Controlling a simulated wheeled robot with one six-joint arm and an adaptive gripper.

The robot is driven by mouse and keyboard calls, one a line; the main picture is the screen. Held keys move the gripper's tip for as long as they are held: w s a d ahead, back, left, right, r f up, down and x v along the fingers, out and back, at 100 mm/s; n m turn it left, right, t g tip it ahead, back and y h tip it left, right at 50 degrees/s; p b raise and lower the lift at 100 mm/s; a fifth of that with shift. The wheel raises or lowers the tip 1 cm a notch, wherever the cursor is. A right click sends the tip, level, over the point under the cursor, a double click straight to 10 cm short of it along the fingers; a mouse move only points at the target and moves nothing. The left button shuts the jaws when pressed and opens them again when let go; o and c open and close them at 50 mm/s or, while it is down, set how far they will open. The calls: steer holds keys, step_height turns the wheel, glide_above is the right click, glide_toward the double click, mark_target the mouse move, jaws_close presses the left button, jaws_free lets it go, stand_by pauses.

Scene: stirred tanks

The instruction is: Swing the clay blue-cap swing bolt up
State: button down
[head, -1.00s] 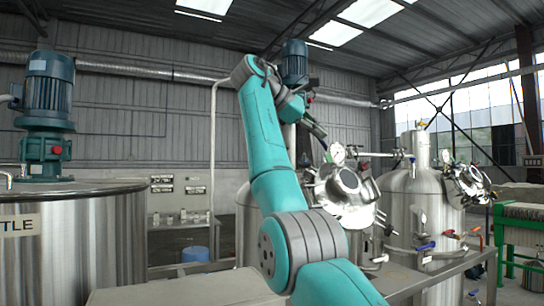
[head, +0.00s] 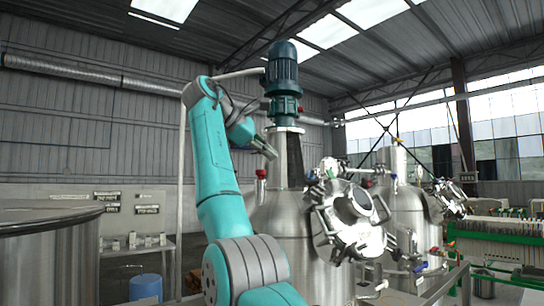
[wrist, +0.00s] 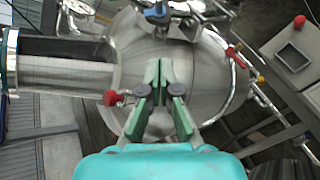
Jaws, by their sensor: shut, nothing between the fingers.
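The manway lid (head: 352,208) with clamps and bolts around its rim is on the front of the middle steel tank (head: 268,225). A small blue part (head: 312,174) shows at the upper left of that rim. I cannot tell whether it is the clay blue-cap swing bolt. My gripper (head: 272,154) is in the air, up and left of the lid, apart from it. In the wrist view my gripper (wrist: 160,70) is shut and empty, in front of the tank's shiny body. Dark bluish fittings (wrist: 158,14) show at the top edge there, cut off by the frame.
A blue-green motor (head: 283,72) stands on top of the middle tank. A red-handled valve (head: 261,174) is close to my gripper; a red knob (wrist: 112,98) is left of the fingers. Another tank (head: 408,205) stands to the right. A large kettle (head: 45,255) is at left.

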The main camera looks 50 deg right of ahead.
glide_toward(310, 174)
step_height(310, 174, down, 4)
steer(key=w+d, duration=0.2)
steer(key=shift+s+d+r, duration=0.2)
steer(key=shift+s+d, duration=0.8)
steer(key=shift+d, duration=0.05)
steer(key=shift+s+d, duration=0.55)
steer(key=shift+s, duration=0.05)
steer(key=shift+s+d, duration=0.15)
